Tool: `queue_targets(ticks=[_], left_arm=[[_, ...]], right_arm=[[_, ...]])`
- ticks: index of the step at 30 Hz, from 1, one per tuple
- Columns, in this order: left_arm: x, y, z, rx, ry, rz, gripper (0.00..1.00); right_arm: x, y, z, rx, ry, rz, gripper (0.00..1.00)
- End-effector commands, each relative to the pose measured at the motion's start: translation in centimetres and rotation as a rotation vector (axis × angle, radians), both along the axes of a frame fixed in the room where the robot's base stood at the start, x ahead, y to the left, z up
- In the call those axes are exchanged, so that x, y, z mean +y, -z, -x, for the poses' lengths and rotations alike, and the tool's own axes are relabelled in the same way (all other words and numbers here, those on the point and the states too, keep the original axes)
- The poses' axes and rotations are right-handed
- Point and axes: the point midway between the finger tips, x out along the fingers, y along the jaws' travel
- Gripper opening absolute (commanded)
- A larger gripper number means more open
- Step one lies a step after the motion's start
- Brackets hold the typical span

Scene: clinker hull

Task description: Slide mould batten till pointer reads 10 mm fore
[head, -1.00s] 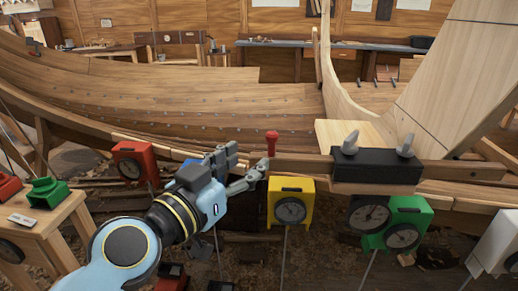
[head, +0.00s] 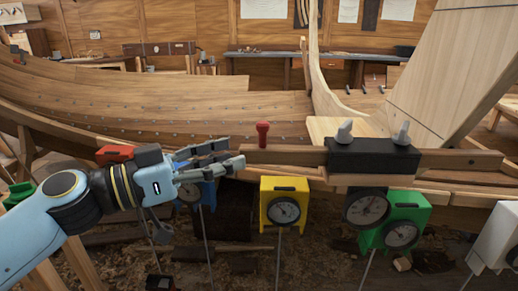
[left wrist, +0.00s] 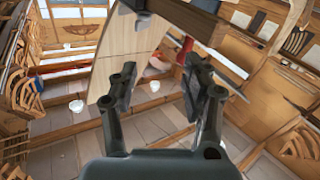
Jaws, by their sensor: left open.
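The mould batten (head: 290,155) is a long wooden bar with a red knob (head: 262,130) standing near its left end. It runs through a black clamp block (head: 375,155) with two grey wing knobs. A dark round dial (head: 366,208) hangs under the block; its reading is too small to tell. My left gripper (head: 232,153) is open, its fingertips at the batten's left end, left of the red knob. I cannot tell whether they touch it. In the left wrist view the fingers (left wrist: 158,80) are apart with nothing clearly held. My right gripper is not in view.
Boxed dials stand on thin rods below the batten: blue (head: 196,190), yellow (head: 284,205), green (head: 400,220) and white (head: 495,240). A red box (head: 115,153) is behind my left arm. The planked hull (head: 180,105) fills the area behind.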

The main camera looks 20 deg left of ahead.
Motion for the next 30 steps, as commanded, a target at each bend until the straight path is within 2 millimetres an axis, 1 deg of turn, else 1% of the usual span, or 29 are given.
queue_targets(ticks=[1, 3, 6, 8, 10, 14, 24, 30], left_arm=[[1.3, 0.4, -0.7, -0.016, 0.039, -0.027, 0.48], [2.7, -0.2, -1.4, -0.030, 0.072, -0.053, 0.48], [4.1, -1.0, -2.3, -0.056, 0.082, -0.104, 0.48], [4.5, -1.4, -2.7, -0.070, 0.083, -0.125, 0.48], [4.4, -1.8, -3.1, -0.079, 0.081, -0.130, 0.48], [3.5, -2.2, -4.0, -0.081, 0.079, -0.123, 0.48], [-1.2, -2.4, -8.2, -0.079, 0.079, -0.122, 0.48], [-3.0, -2.1, -9.9, -0.077, 0.080, -0.126, 0.48]], right_arm=[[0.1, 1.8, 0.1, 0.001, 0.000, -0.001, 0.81], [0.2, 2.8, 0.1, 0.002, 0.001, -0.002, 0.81], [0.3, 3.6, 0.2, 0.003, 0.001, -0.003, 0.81], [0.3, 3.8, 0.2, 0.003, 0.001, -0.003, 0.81], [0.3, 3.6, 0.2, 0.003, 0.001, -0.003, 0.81], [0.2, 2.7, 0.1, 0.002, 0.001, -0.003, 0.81], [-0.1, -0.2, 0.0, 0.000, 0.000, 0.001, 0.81], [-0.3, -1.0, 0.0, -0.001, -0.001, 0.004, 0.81]])
